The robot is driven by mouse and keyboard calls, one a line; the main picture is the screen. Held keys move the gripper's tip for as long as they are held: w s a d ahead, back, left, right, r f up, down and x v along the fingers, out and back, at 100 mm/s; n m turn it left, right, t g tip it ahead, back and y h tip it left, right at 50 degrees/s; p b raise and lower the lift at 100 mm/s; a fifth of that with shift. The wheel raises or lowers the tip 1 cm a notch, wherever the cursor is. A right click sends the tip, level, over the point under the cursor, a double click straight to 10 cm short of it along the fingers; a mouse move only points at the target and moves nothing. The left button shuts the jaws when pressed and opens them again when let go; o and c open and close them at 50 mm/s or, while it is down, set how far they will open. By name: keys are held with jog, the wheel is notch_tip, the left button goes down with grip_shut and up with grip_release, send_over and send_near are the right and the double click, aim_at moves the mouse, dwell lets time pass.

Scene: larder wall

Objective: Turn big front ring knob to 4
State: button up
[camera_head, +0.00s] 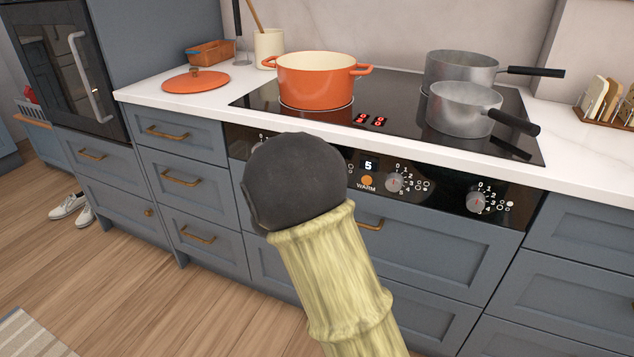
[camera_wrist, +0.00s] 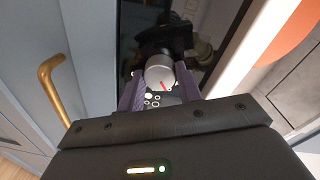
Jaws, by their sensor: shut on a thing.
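In the wrist view a grey knob (camera_wrist: 159,73) with a red pointer line sits between the two purple fingers of my gripper (camera_wrist: 160,88), which is shut on it. Small ring marks (camera_wrist: 152,100), one filled white, show beside it on the black panel. The numbers around this knob are hidden. In the head view my dark wrist covers the left part of the control panel and hides the fingers and the held knob. Two other knobs show there, a middle one (camera_head: 395,183) and a right one (camera_head: 476,202), each with printed numbers.
A display (camera_head: 369,165) reads 5 above an orange WARM light (camera_head: 367,181). On the hob stand an orange pot (camera_head: 316,82) and two grey pans (camera_head: 462,105) with black handles. Drawers with brass handles (camera_head: 181,180) lie below. The floor (camera_head: 150,290) at left is mostly clear.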

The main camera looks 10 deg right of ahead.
jog(key=m+b, duration=0.6)
jog(key=b, duration=0.2)
jog(key=m+b, duration=0.6)
jog(key=b, duration=0.3)
jog(key=shift+s+d+f+m+y, duration=0.1)
jog(key=shift+f+m+y, duration=0.1)
jog(key=shift+m+y, duration=0.2)
jog(key=shift+r+t, duration=0.1)
jog(key=shift+t, duration=0.2)
jog(key=o, duration=1)
jog(key=shift+r, duration=0.1)
jog(key=p+v, duration=0.5)
jog(key=v, duration=1.2)
jog(key=shift+s, duration=0.2)
